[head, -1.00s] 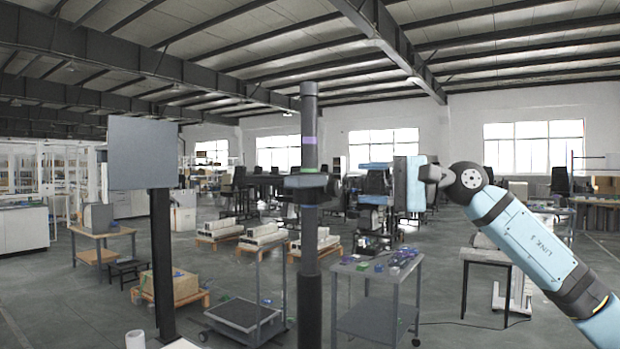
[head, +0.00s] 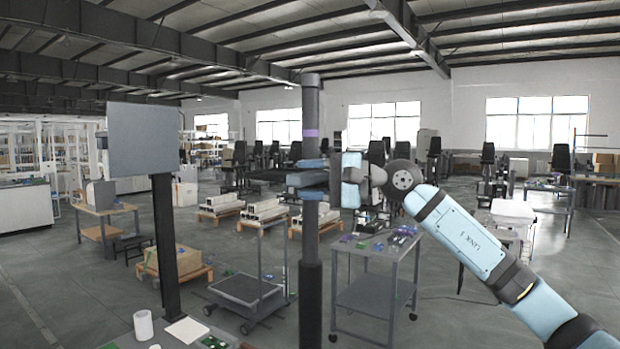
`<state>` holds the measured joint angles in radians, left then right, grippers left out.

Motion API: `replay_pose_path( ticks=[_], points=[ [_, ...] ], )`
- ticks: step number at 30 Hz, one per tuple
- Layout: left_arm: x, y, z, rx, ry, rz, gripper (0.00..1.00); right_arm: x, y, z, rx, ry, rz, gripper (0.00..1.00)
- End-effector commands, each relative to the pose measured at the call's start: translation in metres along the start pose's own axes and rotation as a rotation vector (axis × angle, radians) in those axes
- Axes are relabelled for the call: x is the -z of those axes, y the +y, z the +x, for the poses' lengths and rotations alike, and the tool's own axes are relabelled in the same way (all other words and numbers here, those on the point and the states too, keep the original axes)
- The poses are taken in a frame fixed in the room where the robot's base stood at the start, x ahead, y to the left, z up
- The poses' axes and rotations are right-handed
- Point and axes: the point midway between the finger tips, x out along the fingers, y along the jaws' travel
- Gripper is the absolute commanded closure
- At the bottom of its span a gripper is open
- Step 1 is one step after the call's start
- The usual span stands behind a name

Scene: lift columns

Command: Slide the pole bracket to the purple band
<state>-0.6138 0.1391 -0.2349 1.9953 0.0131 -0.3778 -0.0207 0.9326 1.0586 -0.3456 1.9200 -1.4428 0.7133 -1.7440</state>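The dark upright pole (head: 310,235) stands mid-view in the head view. The purple band (head: 310,133) circles it high up. The grey-blue pole bracket (head: 300,179) sits around the pole below the band, with a clear stretch of pole between them. My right gripper (head: 312,178) reaches in from the right, level with the bracket. Its fingers lie one above and one below the bracket and look spread, with a small gap above it. Contact with the bracket is hard to make out. My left gripper is out of view.
A grey panel (head: 144,140) on a dark post stands to the left. A grey cart (head: 372,296) with small parts stands behind the pole to the right. A low trolley (head: 246,289) stands behind to the left. Open floor lies around them.

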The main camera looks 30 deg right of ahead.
Motion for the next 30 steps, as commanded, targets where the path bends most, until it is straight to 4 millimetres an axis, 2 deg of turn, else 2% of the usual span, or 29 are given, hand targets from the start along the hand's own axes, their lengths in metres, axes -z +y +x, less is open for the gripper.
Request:
replay_pose_path(
  ticks=[1,5,6,11,18,21,30],
  points=[
    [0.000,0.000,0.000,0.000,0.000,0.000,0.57,0.000,0.000,0.000,0.000,0.000,0.000,0.67],
    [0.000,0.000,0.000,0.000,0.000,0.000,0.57,0.000,0.000,0.000,0.000,0.000,0.000,0.97],
    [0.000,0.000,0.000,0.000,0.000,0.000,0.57,0.000,0.000,0.000,0.000,0.000,0.000,1.00],
    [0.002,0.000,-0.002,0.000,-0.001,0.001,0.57,0.000,-0.005,0.000,0.001,0.000,-0.001,1.00],
    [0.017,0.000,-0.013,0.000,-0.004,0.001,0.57,0.000,-0.058,-0.001,0.006,0.000,-0.003,1.00],
    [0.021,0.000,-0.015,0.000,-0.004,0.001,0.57,0.000,-0.070,-0.001,0.005,0.000,-0.001,1.00],
    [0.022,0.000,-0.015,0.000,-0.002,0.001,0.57,0.000,-0.072,-0.001,0.003,0.000,0.001,1.00]
  ],
)
